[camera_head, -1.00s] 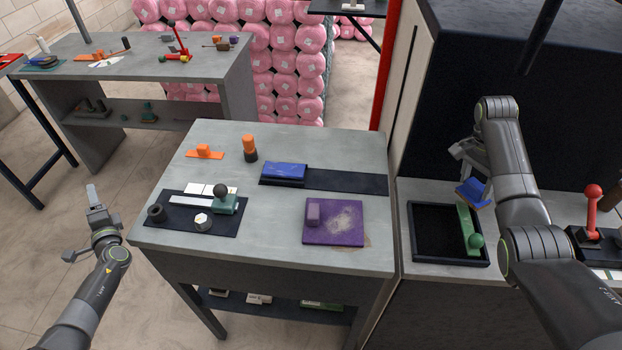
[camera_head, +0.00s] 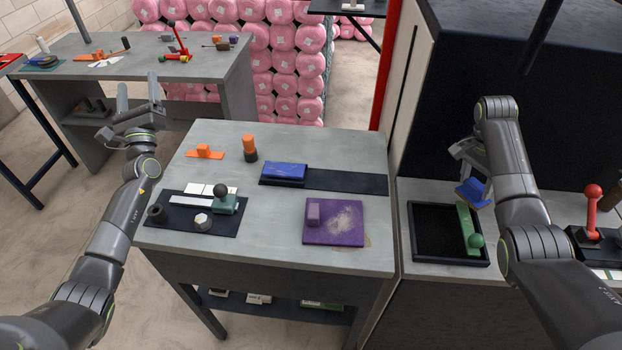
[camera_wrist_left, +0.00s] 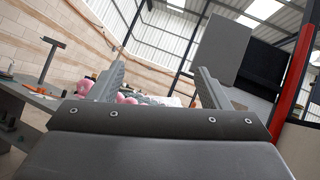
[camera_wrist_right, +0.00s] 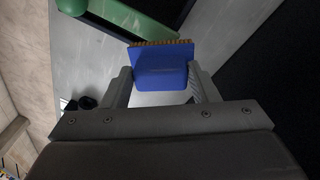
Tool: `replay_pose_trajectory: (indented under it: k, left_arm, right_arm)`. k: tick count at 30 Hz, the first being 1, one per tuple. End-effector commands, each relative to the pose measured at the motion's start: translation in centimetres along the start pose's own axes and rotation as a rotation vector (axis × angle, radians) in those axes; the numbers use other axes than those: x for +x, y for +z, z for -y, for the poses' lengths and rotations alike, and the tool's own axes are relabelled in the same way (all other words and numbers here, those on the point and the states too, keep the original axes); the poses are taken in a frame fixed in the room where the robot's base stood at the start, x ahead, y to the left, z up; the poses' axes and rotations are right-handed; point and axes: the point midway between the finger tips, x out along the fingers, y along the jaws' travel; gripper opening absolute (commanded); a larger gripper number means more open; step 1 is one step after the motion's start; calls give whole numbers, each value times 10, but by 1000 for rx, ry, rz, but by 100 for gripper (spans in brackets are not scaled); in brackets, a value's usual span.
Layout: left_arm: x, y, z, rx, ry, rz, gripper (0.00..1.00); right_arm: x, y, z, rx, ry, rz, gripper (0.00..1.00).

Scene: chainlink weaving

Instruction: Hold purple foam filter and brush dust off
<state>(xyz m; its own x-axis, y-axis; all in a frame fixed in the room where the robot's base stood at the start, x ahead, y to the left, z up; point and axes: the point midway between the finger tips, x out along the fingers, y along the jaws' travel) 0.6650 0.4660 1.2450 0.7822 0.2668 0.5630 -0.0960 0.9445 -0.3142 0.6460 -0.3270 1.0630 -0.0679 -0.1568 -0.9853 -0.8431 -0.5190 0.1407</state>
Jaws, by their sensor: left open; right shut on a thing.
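The purple foam filter (camera_head: 333,231) lies flat near the front right of the grey table, with pale dust over its middle and right part. A small purple block (camera_head: 313,212) stands on its left part. My right gripper (camera_head: 470,172) is shut on a blue brush (camera_head: 474,193), held by the black tray. In the right wrist view the brush (camera_wrist_right: 162,68) sits between the fingers, its brown bristles pointing away from the gripper. My left gripper (camera_head: 140,100) is open and empty, raised at the left of the table. The left wrist view shows its spread fingers (camera_wrist_left: 158,85) with nothing between them.
A black tray (camera_head: 421,256) with a green-handled tool (camera_head: 468,226) stands on the right counter. A blue block (camera_head: 285,171) lies on a dark strip. A dark mat (camera_head: 175,220) holds several small parts. Orange items (camera_head: 205,151) stand at the back left.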

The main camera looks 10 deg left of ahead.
Motion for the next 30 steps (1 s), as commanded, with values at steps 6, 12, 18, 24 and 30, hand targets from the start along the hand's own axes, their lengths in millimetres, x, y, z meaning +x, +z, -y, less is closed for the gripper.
replay_pose_trajectory:
  k: [6, 12, 18, 24, 30]
  left_arm:
    - [-6, -60, 33, 41, -89, -291, 71]
    - [-26, -107, 71, 74, -232, -533, 71]
    - [-58, -141, 114, 97, -433, -740, 71]
    - [-100, -160, 159, 108, -682, -904, 71]
    - [-147, -163, 201, 107, -975, -1015, 71]
  right_arm:
    - [0, 0, 0, 0, 0, 0, 36]
    - [0, 0, 0, 0, 0, 0, 36]
    - [0, 0, 0, 0, 0, 0, 36]
    - [0, 0, 0, 0, 0, 0, 36]
    - [0, 0, 0, 0, 0, 0, 36]
